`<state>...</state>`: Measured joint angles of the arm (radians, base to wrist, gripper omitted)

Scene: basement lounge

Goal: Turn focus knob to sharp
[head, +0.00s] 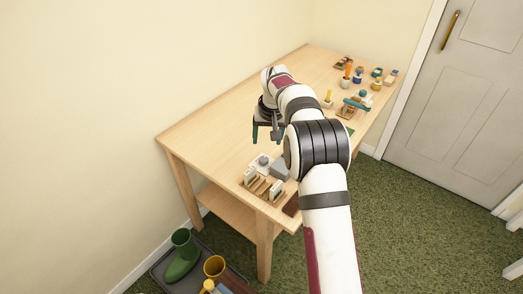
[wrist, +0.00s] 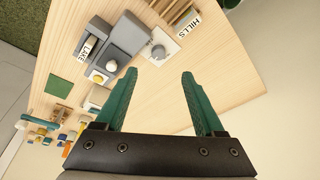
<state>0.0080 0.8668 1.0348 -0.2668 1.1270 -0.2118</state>
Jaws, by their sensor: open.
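A grey box-shaped device (wrist: 128,34) stands on the wooden table, with a lower grey part labelled LAKE (wrist: 90,46) beside it. A pale round knob (wrist: 111,65) sits at the end of the lower part. A grey round dial (wrist: 158,51) on a white plate lies beside the box. I cannot tell which of the two is the focus knob. The device also shows in the head view (head: 281,169), partly hidden by my arm. My gripper (wrist: 160,74) is open and empty, its green fingers apart above the table. The dial appears between and beyond the fingertips in the wrist view.
A wooden rack labelled MILLS (wrist: 188,26) stands near the dial; it also shows in the head view (head: 262,184). Several small pots and coloured items (head: 358,75) crowd the table's far end. The table's middle (head: 232,125) is clear. Boots on a tray (head: 160,270) are on the floor.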

